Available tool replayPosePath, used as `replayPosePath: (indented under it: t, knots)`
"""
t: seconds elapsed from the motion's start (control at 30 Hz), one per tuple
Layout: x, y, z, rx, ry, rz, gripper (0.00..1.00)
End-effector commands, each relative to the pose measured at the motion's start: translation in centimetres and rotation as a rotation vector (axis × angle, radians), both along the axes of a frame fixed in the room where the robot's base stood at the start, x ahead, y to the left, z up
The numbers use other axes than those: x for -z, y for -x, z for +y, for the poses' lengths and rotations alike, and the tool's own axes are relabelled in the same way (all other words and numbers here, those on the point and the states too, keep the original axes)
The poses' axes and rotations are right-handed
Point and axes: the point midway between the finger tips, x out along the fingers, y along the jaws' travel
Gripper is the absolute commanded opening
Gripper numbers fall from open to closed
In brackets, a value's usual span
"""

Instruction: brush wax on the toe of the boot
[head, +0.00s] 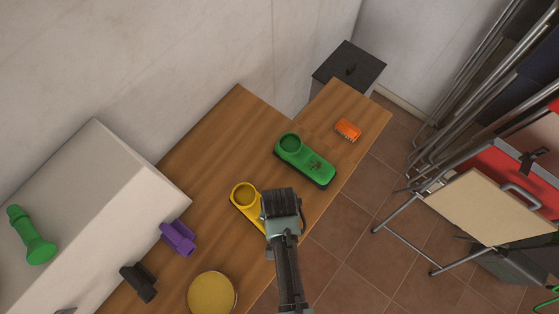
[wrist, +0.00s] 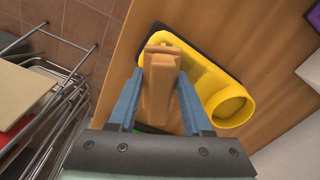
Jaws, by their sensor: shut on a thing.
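A yellow boot (head: 243,196) with a round open shaft and dark sole lies on the wooden table, partly hidden by my gripper. It also shows in the wrist view (wrist: 229,104), shaft at lower right, toe at upper left. My gripper (head: 281,203) is over its toe end. In the wrist view my gripper (wrist: 156,105) is shut on a tan, wood-like piece (wrist: 160,80), probably the brush. The piece overlaps the toe; I cannot tell whether it touches, and its bristles are hidden. A shallow round tin with a yellow top (head: 212,293), perhaps wax, sits at the lower table edge.
A green boot-shaped piece (head: 291,144) and an orange brush (head: 347,129) lie farther up the table. A purple piece (head: 178,238) and a black piece (head: 138,282) lie left, beside a white block (head: 95,190) carrying a green object (head: 32,238). Folding chairs stand right.

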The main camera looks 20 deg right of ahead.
Motion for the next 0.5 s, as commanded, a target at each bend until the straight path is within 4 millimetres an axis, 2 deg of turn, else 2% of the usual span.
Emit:
replayPosePath:
  t: [0.33, 0.5]
  knots:
    - [0.0, 1.4, -0.6, 0.001, 0.001, 0.009, 0.05]
    - [0.1, 1.0, -0.4, 0.000, 0.000, 0.007, 0.05]
